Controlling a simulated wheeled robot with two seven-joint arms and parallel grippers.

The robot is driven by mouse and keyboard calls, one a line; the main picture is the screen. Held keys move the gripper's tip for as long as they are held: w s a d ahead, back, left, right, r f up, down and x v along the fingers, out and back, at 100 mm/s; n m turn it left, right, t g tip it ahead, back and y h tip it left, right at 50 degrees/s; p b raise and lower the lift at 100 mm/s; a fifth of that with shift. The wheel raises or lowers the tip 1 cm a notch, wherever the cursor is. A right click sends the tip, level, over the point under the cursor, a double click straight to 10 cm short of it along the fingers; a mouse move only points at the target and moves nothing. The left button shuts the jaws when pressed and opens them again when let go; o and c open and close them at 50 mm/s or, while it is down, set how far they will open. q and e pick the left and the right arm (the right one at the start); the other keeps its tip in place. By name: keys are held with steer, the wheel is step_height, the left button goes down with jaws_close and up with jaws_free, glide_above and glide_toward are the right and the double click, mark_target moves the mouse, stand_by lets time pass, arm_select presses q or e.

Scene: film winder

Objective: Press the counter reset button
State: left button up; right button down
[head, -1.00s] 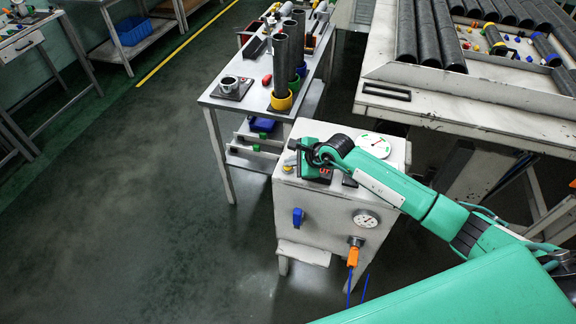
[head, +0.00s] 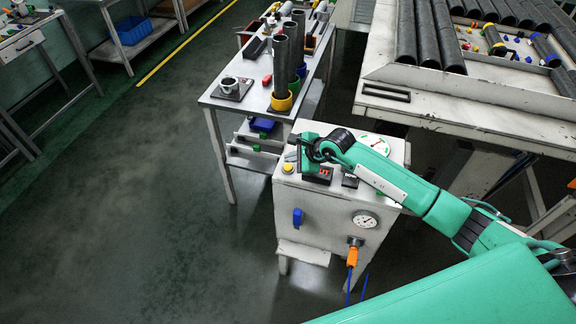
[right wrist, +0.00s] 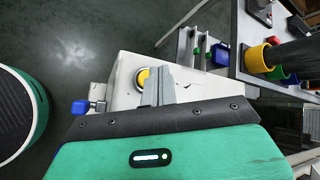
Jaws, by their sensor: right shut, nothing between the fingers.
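A white cabinet (head: 325,210) carries a black counter box with red digits (head: 318,175) on its top. A round yellow button (head: 288,168) sits by the top's left front corner. The button also shows in the right wrist view (right wrist: 142,77), partly hidden behind the fingers. My right gripper (head: 299,166) is over the cabinet top, between the button and the counter, its fingers shut and empty. In the right wrist view the shut fingers (right wrist: 160,84) overlap the button's edge; I cannot tell whether they touch it. My left gripper is not in view.
A small black block (head: 350,181) and a dial (head: 375,143) are on the cabinet top, close to my right arm. A blue knob (head: 297,216) and a gauge (head: 365,219) are on its front. A table with dark tubes (head: 281,72) stands behind.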

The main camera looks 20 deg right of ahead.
mark_target(291, 168)
steer(key=shift+r+p, duration=0.85)
steer(key=shift+r, duration=1.35)
